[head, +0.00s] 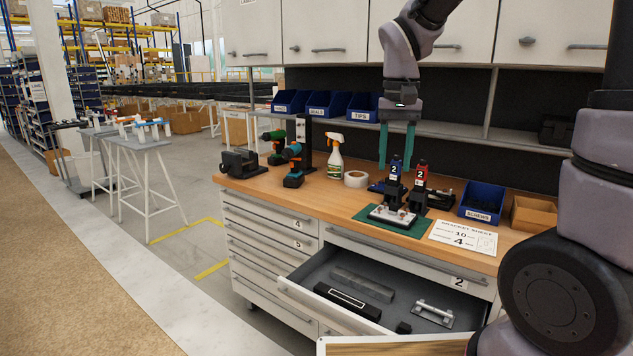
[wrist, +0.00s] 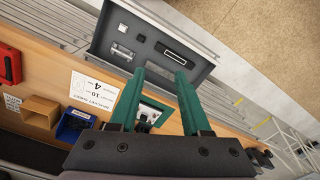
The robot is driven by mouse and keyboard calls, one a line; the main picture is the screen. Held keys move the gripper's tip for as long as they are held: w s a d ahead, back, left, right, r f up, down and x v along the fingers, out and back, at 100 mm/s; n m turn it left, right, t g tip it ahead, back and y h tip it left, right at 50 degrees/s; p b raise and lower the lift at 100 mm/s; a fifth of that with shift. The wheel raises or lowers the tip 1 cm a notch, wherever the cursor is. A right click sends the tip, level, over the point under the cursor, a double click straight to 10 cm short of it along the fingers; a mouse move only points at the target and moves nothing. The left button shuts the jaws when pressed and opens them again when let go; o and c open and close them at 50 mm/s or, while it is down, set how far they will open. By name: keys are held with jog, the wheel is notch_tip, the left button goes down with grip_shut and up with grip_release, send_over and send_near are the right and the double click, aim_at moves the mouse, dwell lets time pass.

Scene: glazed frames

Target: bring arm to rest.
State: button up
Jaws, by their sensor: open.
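My gripper (head: 397,146) hangs from the raised arm above the workbench, its two green fingers pointing down, apart and with nothing between them. It is above the green mat (head: 419,230), where a metal bracket-like part (head: 392,216) lies. In the wrist view my gripper (wrist: 158,82) is also open, and the open drawer (wrist: 197,70) shows beyond the fingertips. Part of the mat is hidden behind the fingers there.
The open drawer (head: 290,286) juts out below the bench, holding bars and a metal piece. Black stands with a blue-topped tool (head: 396,166) and a red-topped tool (head: 421,173) rise close under the fingers. A spray bottle (head: 334,158) and drills stand left. Cabinets hang behind my arm.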

jog(key=s+d+r+m+t+y, duration=0.2)
jog(key=s+d+r+t, duration=0.5)
jog(key=s+r, duration=0.3)
jog(key=shift+s+d, duration=0.2)
jog(key=shift+d, duration=0.5)
